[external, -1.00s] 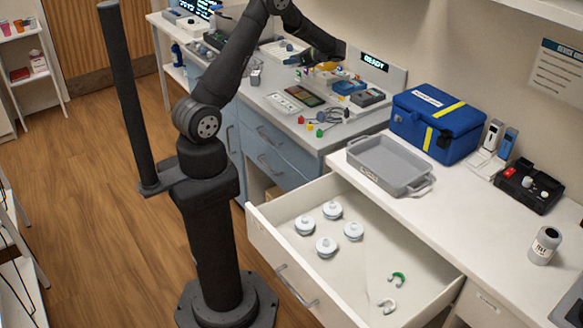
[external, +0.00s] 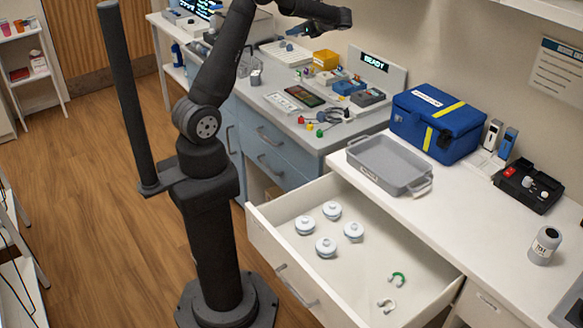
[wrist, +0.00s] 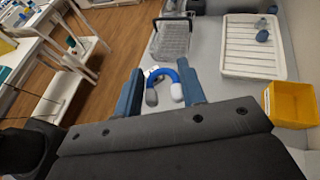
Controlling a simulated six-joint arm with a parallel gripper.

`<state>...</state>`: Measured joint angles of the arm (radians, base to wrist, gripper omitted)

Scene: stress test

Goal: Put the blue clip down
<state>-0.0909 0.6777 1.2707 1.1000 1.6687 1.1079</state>
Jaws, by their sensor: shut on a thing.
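The blue clip (wrist: 163,73) is a horseshoe shape with a grey end and a pale end. In the wrist view it sits between the two blue-grey fingers of my gripper (wrist: 160,88), which is shut on it. In the external view my gripper (external: 294,31) is raised above the far counter, near the white slatted tray; the clip cannot be made out clearly there. In the wrist view a pale counter surface shows below and beyond the clip.
A white slatted tray (wrist: 252,55), a yellow bin (wrist: 291,104) and a wire basket (wrist: 172,38) stand around the gripper. A small grey-blue item (wrist: 262,36) lies on the tray. The open drawer (external: 330,275) holds white round pieces, a green clip (external: 398,279) and a white clip (external: 386,305).

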